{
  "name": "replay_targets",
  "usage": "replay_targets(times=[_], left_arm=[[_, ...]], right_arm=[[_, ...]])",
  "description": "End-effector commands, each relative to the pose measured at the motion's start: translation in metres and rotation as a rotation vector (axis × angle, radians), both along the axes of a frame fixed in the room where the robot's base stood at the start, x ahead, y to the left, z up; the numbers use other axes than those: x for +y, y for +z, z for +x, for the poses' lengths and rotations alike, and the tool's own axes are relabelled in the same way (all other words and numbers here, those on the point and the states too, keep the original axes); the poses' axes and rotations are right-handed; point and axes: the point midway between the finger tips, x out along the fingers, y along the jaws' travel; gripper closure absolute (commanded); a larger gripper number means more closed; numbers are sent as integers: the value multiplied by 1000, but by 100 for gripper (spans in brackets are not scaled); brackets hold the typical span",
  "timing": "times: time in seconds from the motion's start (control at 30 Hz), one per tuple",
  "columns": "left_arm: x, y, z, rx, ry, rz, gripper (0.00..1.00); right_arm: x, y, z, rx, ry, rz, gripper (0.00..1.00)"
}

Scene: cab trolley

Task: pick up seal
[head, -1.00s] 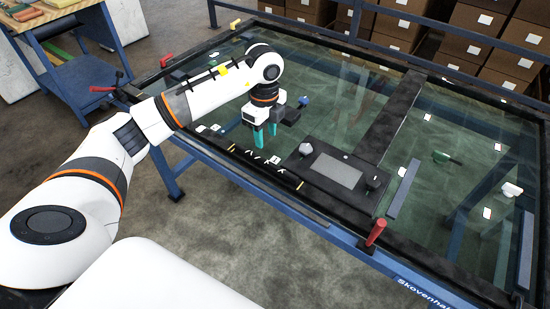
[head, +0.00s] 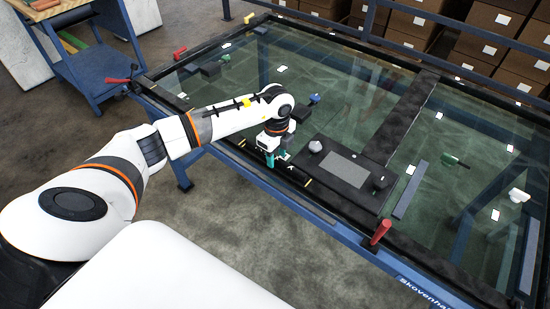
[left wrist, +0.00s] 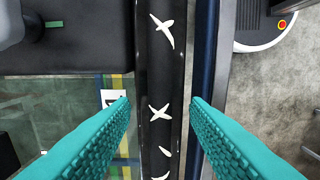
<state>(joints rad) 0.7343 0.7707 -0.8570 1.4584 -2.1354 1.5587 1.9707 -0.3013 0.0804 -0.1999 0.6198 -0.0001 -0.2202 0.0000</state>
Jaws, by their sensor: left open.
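The seal (left wrist: 160,85) looks like a black strip with white cross-shaped marks, running top to bottom through the middle of the left wrist view. In the head view a short part of it (head: 297,172) shows along the near edge of the glass-topped frame, between yellow marks. My left gripper (head: 277,160) is over this edge, pointing down. In the left wrist view its two teal fingers (left wrist: 160,100) are open, one on each side of the strip, with nothing held. I cannot tell how far above the strip the tips are. My right gripper is out of view.
A dark panel with a grey pad (head: 343,169) lies on the glass right of my gripper. A red handle (head: 381,232) stands at the near edge. A blue bar (head: 409,190) and small items lie on the glass. Boxes (head: 489,47) stand behind; a cart (head: 75,75) stands left.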

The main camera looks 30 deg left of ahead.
Motion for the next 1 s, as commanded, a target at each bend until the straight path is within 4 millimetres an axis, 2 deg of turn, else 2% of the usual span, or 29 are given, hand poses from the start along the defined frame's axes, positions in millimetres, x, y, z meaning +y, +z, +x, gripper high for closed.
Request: replay_targets(times=[0.03,0.3,0.57,0.67,1.0], left_arm=[[0,0,0,0,0,0,58],[0,0,0,0,0,0,100],[0,2,0,-2,1,0,100],[0,9,1,-4,0,-1,100],[0,73,1,-5,1,0,100]], right_arm=[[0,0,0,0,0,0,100],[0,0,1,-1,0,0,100],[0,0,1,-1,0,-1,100],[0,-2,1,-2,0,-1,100],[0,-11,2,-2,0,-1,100]])
